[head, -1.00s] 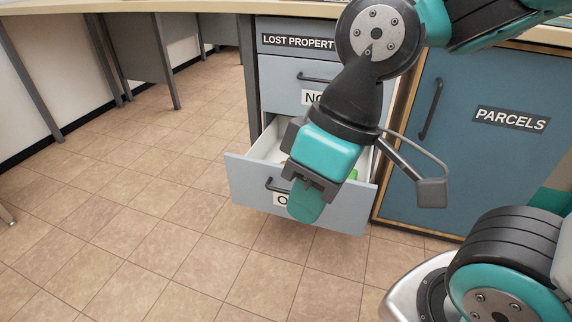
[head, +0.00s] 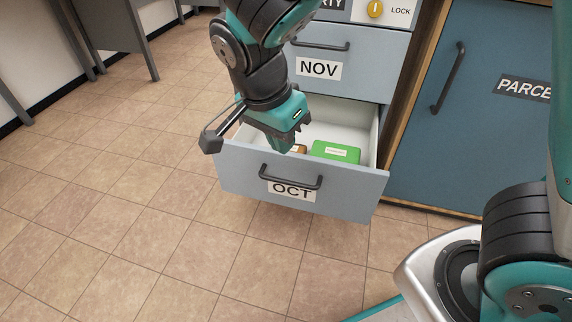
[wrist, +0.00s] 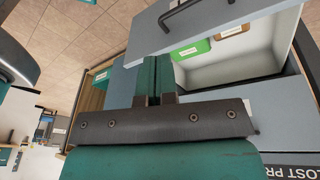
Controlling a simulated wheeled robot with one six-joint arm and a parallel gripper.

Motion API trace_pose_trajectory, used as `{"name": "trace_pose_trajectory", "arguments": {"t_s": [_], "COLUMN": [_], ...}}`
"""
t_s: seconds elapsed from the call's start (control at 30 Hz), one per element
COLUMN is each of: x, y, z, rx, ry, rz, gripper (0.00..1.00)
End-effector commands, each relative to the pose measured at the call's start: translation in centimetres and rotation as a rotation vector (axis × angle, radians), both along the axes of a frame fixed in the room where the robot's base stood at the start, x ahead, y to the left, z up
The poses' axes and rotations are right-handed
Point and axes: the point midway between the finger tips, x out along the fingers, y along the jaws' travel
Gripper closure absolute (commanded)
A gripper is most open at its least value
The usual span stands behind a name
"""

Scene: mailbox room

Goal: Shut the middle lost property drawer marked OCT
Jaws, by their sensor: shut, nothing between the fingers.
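The OCT drawer (head: 300,185) is pulled well out, its blue-grey front with a dark bar handle (head: 291,181) facing me in the head view. Inside its pale box lie a green box (head: 335,151) and a smaller brown item, partly hidden by my gripper. My gripper (head: 284,148) is shut and empty, pointing down, and appears over the open drawer behind its front panel. In the wrist view my shut fingers (wrist: 153,68) reach towards the OCT front (wrist: 205,15), with the green box (wrist: 190,50) beyond them. I cannot tell whether they touch the drawer.
The NOV drawer (head: 350,62) above is shut. A yellow lock knob (head: 375,9) sits above it. The blue PARCELS door (head: 480,110) stands to the right, shut. Tiled floor (head: 120,200) in front and to the left is clear. Grey desk legs stand at the far left.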

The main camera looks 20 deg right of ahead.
Motion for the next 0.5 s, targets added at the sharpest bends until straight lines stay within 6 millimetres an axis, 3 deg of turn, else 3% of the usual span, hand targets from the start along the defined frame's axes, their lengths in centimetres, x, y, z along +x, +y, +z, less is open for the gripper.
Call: {"name": "trace_pose_trajectory", "arguments": {"t_s": [0.03,0.2,0.33,0.5], "x": [0.8,2.3,2.7,2.9], "y": [1.0,3.3,4.4,4.6], "z": [-1.7,-4.6,-5.8,-6.7], "rx": [-0.062,-0.198,-0.234,-0.243], "ry": [-0.055,-0.313,-0.471,-0.557], "rz": [-0.149,-0.615,-0.827,-0.935], "gripper": [1.0,1.0,1.0,1.0]}}
